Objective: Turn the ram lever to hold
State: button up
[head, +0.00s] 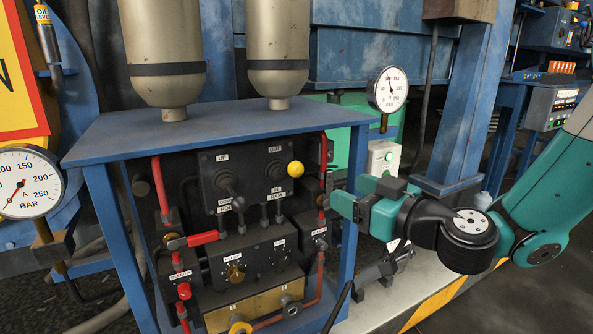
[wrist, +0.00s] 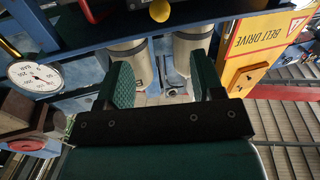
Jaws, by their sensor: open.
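The ram lever with its yellow ball knob (head: 295,169) sits on the right part of the dark upper control panel, near labels that look like OUT, IN and RAM. The knob also shows at the top edge of the wrist view (wrist: 160,11). The knob stands out to the right; most of the lever's shaft is hidden or too small to tell. My gripper (head: 336,194) is to the right of the knob, apart from it, by the cabinet's right front post. In the wrist view its two green fingers (wrist: 161,75) are apart with nothing held between them.
The blue cabinet frame (head: 97,213) surrounds the panel. A black lever (head: 229,182) stands left of the yellow knob. A red-handled lever (head: 203,239) and red pipes sit below. A pressure gauge (head: 387,89) stands behind at right. Free floor lies at the lower right.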

aim_at(302, 170)
jog(key=p+x, duration=0.6)
jog(key=x, duration=0.7)
jog(key=shift+w+a+r, duration=0.1)
jog(key=shift+w+a, duration=0.5)
jog(key=shift+a, duration=0.05)
